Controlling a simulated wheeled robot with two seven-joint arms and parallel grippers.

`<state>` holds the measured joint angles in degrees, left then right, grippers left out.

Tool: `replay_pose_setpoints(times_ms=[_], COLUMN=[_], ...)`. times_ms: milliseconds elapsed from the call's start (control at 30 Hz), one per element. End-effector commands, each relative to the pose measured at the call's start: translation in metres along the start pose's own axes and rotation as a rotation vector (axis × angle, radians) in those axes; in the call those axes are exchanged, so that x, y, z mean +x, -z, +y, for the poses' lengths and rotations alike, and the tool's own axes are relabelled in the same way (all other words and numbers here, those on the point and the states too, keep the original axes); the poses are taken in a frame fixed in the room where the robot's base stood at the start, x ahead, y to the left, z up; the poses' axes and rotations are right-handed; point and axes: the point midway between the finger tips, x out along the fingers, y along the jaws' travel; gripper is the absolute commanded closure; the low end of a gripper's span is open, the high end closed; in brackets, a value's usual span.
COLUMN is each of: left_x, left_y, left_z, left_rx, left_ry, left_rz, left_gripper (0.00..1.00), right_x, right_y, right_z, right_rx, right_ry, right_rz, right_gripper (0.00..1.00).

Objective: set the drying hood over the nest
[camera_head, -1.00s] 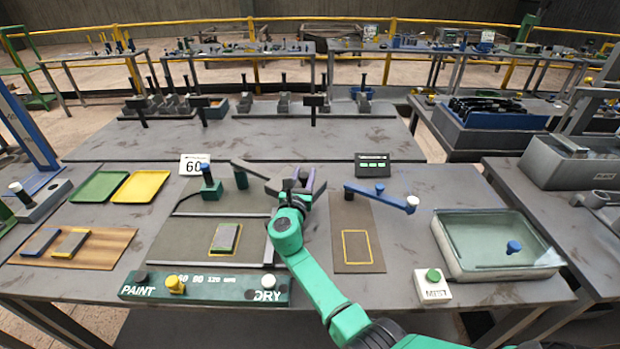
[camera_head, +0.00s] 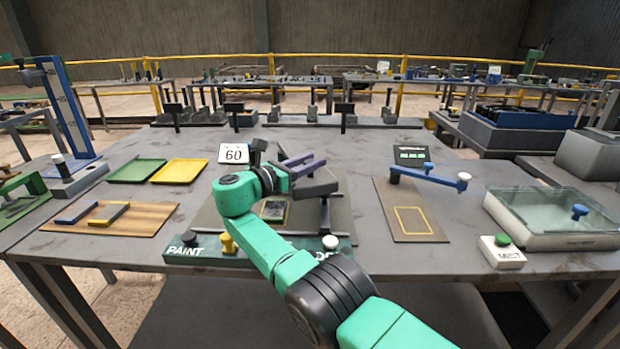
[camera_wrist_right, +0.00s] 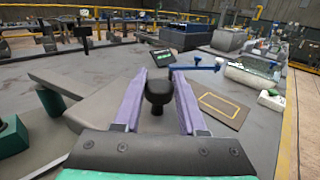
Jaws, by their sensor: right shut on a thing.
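My right gripper (camera_head: 307,163), with purple fingers, is above the back right of the grey board. In the right wrist view its fingers (camera_wrist_right: 158,95) close around a black knob (camera_wrist_right: 158,92) on a short stem. A flat grey arm (camera_wrist_right: 62,97) runs beside the hand on the left; it looks like the drying hood's arm, but the hood's outline is mostly hidden behind my gripper. On the board (camera_head: 207,216), a dark block (camera_head: 273,211) sits in what looks like the nest, partly hidden by my arm. My left gripper is out of view.
A green PAINT/DRY panel (camera_head: 205,252) lies at the front edge, partly behind my arm. A blue lever (camera_head: 425,176) and a yellow-outlined mat (camera_head: 412,222) are to the right, then a glass-topped tray (camera_head: 560,215). Green (camera_head: 136,168) and yellow (camera_head: 180,171) trays lie left.

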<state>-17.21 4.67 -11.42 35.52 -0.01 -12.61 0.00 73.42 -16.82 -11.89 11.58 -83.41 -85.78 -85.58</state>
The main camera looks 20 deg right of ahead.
Motion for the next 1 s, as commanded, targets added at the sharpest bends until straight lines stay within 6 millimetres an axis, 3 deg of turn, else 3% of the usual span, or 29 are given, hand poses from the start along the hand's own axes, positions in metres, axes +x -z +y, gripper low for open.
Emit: replay_pose_setpoints(times_ms=[467, 500, 567, 1000], left_x=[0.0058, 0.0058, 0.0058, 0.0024], left_y=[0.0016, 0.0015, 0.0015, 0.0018], left_z=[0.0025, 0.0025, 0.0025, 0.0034], left_rx=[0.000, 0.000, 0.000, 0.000], left_ry=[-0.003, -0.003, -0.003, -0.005], left_rz=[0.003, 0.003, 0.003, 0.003], left_gripper=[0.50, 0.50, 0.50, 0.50], right_x=[0.0008, 0.0008, 0.0009, 0.0043], right_y=[-0.0015, -0.0016, -0.0016, -0.0025], right_z=[-0.0022, -0.0022, -0.0022, -0.0027], right_rx=[-0.002, -0.002, -0.002, -0.002], right_ry=[0.016, 0.016, 0.016, 0.016], right_rz=[-0.004, -0.004, -0.004, -0.003], right_gripper=[1.00, 0.48, 0.30, 0.30])
